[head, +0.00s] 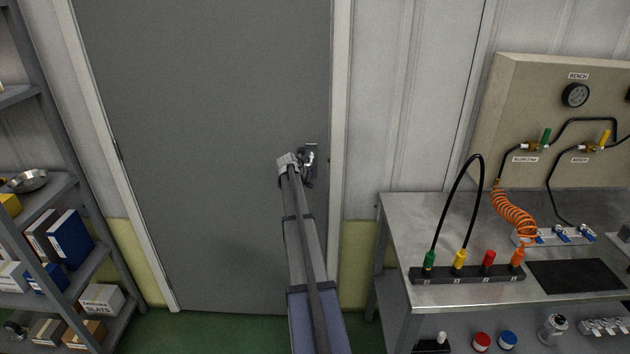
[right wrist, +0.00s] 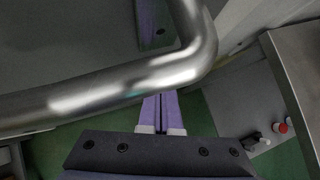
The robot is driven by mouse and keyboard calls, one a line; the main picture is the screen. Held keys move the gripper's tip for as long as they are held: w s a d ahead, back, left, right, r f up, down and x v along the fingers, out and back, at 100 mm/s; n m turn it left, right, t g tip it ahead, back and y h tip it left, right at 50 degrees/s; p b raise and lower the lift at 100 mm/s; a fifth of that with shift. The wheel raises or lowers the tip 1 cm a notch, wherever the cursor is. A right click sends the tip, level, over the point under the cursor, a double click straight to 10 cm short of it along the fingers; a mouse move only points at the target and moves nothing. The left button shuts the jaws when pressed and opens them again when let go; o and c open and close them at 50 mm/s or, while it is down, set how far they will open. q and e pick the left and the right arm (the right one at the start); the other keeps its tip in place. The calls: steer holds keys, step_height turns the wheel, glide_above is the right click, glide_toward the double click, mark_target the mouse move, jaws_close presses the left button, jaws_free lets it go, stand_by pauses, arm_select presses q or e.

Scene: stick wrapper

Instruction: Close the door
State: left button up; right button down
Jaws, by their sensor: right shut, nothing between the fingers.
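The grey door (head: 205,130) fills most of its white frame in the head view and looks flush or nearly flush; I cannot tell whether it is latched. Its metal lever handle (head: 310,152) is on the right side of the door. My right arm reaches up to the handle, and my right gripper (head: 306,172) is right at it, partly hidden. In the right wrist view the handle's bent silver bar (right wrist: 120,90) crosses close in front of the camera. The purple fingers of the right gripper (right wrist: 160,108) are shut and empty, passing behind the bar. Whether they touch it is unclear. My left gripper is out of view.
A metal workbench (head: 450,210) with hoses and a gauge panel (head: 535,110) stands right of the door. A grey shelf rack (head: 120,270) with binders and boxes stands at the left. Green floor (head: 215,330) shows clear before the door.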

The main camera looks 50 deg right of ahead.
steer(key=s+a+r+p, duration=0.5)
steer(key=a+r+p, duration=0.2)
steer(key=shift+a, duration=0.35)
steer(key=c, duration=1.5)
jaws_free()
